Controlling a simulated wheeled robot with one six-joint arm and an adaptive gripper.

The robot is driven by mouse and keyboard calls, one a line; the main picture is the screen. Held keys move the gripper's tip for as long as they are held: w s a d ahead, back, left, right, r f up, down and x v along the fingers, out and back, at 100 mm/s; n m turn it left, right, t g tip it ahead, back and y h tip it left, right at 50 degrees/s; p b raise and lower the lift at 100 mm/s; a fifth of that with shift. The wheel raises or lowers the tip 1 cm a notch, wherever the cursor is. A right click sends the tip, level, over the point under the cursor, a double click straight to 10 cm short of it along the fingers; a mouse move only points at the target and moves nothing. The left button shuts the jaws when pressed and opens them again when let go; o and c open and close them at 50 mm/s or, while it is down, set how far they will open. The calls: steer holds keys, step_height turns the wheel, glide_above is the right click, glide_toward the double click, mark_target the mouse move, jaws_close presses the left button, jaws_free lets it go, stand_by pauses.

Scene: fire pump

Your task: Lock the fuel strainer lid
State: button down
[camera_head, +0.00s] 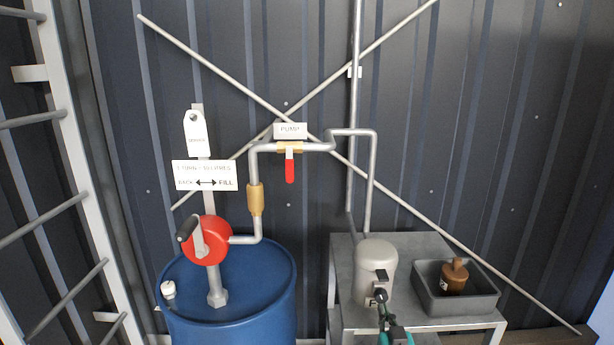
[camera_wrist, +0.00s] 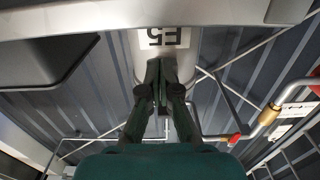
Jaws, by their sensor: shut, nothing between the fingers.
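The light grey canister (camera_head: 374,262), which I take to be the fuel strainer, stands upright on the grey metal table. Its rounded top is on; I cannot tell whether the lid is locked. A small dark part (camera_head: 381,275) shows on its front near the top, perhaps a latch. My gripper (camera_head: 381,294) is in front of the canister, low on its near side, fingers together and empty. In the wrist view my gripper (camera_wrist: 158,66) points at the canister (camera_wrist: 185,50), which bears an upside-down "E5" label (camera_wrist: 168,36). Whether the fingertips touch it is unclear.
A blue drum (camera_head: 230,325) with a red hand pump (camera_head: 212,252) stands left. Pipes with a red-handled valve (camera_head: 290,170) run behind.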

steer(key=shift+a+r, duration=0.25)
steer(key=shift+a, duration=0.2)
stand_by(0.3)
steer(key=shift+f, duration=0.15)
steer(key=shift+s+f, duration=0.1)
steer(key=shift+f, duration=0.25)
steer(key=s, duration=0.6)
steer(key=shift+f, duration=0.15)
